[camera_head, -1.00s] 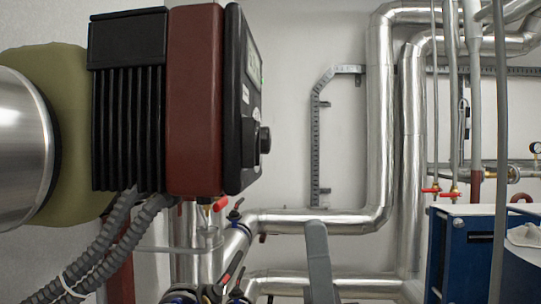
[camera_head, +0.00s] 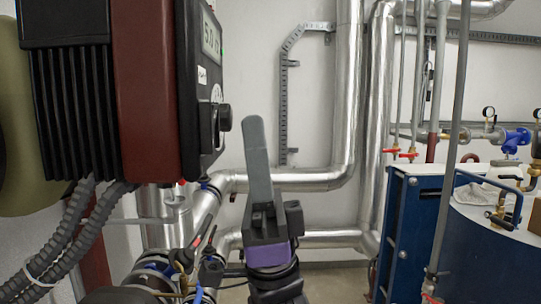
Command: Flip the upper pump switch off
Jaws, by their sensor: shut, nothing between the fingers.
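The pump (camera_head: 145,90) fills the left of the view, with black ribbed fins, a dark red middle band and a dark front face turned to the right. A display shows near the top of that face. A black knob (camera_head: 222,117) sticks out low on the face; I cannot tell its setting. My gripper (camera_head: 255,125) points up in the lower middle, grey-fingered with a purple part below. It is shut and empty. In the picture it stands a little right of the knob, apart from it.
Grey corrugated hoses (camera_head: 70,240) hang below the pump. Silver insulated pipes (camera_head: 345,100) run behind my gripper. A blue cabinet (camera_head: 405,240) and a thin upright pipe (camera_head: 455,130) stand at right. Bare wall shows between pump and pipes.

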